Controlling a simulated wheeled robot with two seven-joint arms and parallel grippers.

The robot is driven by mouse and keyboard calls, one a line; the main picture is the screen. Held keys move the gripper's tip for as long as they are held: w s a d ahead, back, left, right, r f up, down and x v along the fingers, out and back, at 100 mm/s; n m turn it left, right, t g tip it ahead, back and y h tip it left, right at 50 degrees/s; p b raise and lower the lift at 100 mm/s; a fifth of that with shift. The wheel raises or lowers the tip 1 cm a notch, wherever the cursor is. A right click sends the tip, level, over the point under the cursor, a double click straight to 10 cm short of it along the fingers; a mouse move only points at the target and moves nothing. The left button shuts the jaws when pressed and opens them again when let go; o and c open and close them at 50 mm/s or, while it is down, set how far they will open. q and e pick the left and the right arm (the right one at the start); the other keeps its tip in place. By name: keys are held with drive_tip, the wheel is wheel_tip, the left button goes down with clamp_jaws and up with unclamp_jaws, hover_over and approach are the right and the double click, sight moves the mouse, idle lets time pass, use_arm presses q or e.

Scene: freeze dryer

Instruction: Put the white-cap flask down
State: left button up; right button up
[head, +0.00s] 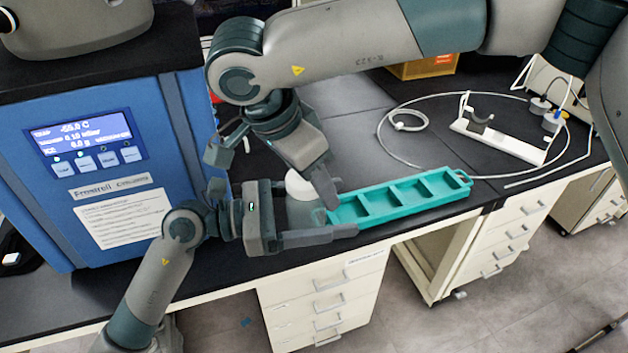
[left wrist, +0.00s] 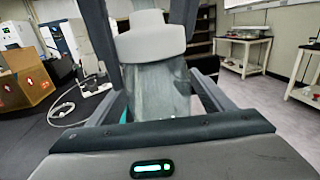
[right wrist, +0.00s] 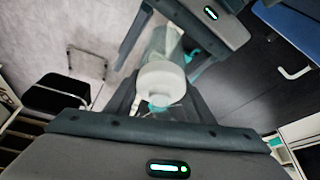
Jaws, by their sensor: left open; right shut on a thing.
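The white-cap flask, a clear vessel (head: 303,213) with a white cap (head: 298,184), is upright at the bench's front edge, beside the teal tray's left end. My right gripper (head: 313,182) comes from above and is shut on the flask near its cap; the cap (right wrist: 160,83) also shows in the right wrist view. My left gripper (head: 318,214) is open, with its fingers either side of the flask body (left wrist: 155,90). Whether they touch the glass I cannot tell. The flask's base is hidden.
The teal tray (head: 347,208) has several empty compartments. A blue freeze dryer (head: 120,165) stands left. A white stand (head: 500,140) and looped tubing (head: 378,140) lie behind to the right. The bench's front edge runs close to the flask.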

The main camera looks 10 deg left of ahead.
use_arm(q)
drive_tip(key=v, duration=1.2)
